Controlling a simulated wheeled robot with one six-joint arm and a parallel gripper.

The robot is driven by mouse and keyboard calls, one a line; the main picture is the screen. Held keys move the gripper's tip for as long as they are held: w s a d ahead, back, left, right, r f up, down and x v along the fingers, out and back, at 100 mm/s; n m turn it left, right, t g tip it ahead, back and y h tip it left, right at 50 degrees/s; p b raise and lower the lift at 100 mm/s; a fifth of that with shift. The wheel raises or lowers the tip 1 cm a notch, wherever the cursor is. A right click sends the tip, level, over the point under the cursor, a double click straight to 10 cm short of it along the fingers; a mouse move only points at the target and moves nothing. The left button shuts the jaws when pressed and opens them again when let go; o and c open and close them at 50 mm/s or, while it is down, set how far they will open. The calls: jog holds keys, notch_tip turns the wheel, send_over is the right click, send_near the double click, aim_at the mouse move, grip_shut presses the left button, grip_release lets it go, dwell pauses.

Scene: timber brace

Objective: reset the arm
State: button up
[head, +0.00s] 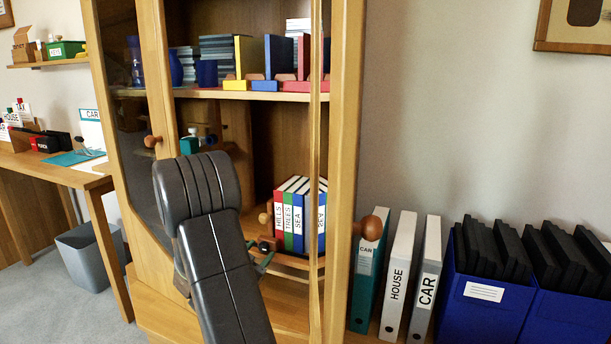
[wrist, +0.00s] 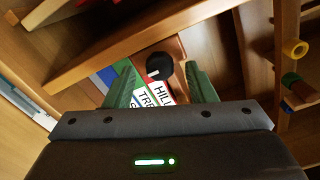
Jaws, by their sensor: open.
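My arm reaches into the open cabinet (head: 345,150) in the head view and hides part of the lower shelf. In the wrist view my gripper (wrist: 162,86) has its two green fingers apart, with nothing clearly held between them. Beyond the fingers stand books labelled HILLS (wrist: 161,91) and TREES (wrist: 147,100), partly hidden by the gripper body. In the head view the HILLS book (head: 279,214), the TREES book (head: 289,217) and the SEA book (head: 300,220) stand upright on that shelf. One green finger shows low beside them; the rest of the gripper is hidden.
A round black knob-like thing (wrist: 159,67) sits just ahead of the fingers. The upper shelf (head: 240,95) holds coloured bookends. A door edge (head: 316,170) with a round wooden knob (head: 370,228) stands right of my arm. Binders (head: 398,275) and blue bins (head: 485,300) stand further right.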

jog(key=n+p, duration=0.1)
jog(key=n, duration=0.1)
jog(key=n+p, duration=0.4)
jog(key=shift+r, duration=0.25)
jog(key=n+p, duration=0.3)
jog(key=shift+a+f+n+p, duration=0.1)
jog(key=shift+f+n+p, duration=0.15)
jog(key=shift+n+p, duration=0.65)
jog(key=shift+n+b, duration=0.3)
jog(key=shift+b, duration=0.1)
jog(key=shift+s, duration=0.1)
